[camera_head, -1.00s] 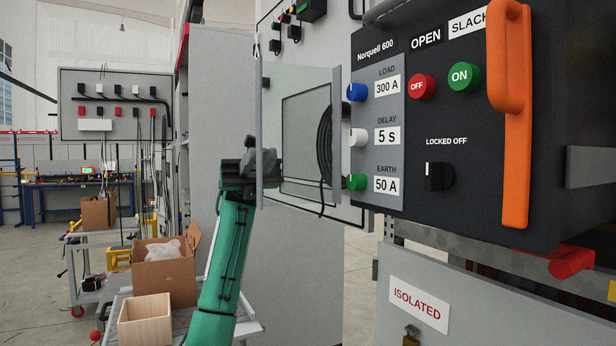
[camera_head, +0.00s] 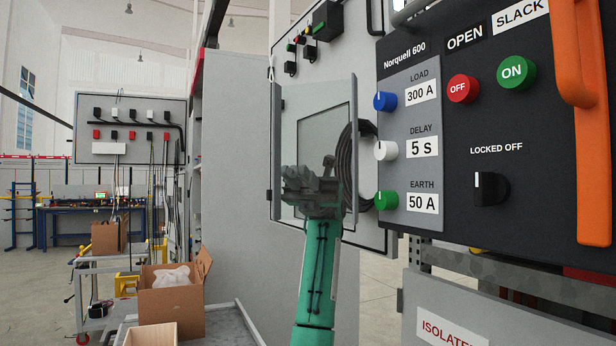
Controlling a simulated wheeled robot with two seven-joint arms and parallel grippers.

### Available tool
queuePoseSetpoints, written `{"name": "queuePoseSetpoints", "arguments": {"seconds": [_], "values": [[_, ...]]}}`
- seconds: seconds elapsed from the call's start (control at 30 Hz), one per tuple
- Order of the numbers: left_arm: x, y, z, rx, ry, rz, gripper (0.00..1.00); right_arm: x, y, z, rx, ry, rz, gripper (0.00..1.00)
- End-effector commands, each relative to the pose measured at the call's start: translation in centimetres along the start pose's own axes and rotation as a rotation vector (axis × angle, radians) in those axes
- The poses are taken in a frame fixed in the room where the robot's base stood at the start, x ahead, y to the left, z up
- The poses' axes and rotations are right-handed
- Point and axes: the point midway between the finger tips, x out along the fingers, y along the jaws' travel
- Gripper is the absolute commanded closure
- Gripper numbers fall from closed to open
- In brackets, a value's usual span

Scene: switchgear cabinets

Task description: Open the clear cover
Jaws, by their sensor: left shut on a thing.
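The clear cover (camera_head: 300,112) is a see-through sheet with a grey strip along its left edge. It stands swung out to the left of the dark Norquell 600 panel (camera_head: 535,115), whose knobs are uncovered. My left gripper (camera_head: 288,188) is at the lower left part of the cover, its jaws shut at the edge strip. The gripper body overlaps the cover in the picture, and the exact contact is hard to see. My right gripper is not in view.
The panel has blue (camera_head: 385,101), white (camera_head: 385,150) and green (camera_head: 387,201) knobs, red and green buttons, and a large orange handle (camera_head: 592,150). A grey cabinet (camera_head: 237,140) stands behind my arm. A cardboard box (camera_head: 170,306) sits on a trolley at lower left.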

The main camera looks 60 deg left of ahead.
Motion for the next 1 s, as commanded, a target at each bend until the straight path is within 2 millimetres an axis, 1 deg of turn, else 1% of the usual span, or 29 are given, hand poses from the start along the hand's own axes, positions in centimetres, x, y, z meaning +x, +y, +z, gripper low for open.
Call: {"name": "queuePoseSetpoints", "arguments": {"seconds": [0.53, 0.57, 0.6, 0.67, 1.0], "values": [[-0.1, -0.24, 0.06, -0.008, 0.0, -0.018, 1.0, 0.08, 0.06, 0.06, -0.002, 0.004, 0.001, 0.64], [-0.1, -0.24, 0.06, -0.008, -0.001, -0.018, 0.79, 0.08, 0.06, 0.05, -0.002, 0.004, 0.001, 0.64], [-0.1, -0.24, 0.06, -0.008, -0.001, -0.018, 0.71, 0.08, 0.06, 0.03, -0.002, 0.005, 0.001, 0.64], [-0.1, -0.24, 0.06, -0.008, -0.001, -0.018, 0.6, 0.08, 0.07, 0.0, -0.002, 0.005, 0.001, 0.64], [-0.13, -0.2, -0.04, -0.008, -0.001, -0.018, 0.6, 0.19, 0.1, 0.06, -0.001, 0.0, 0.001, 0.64]]}}
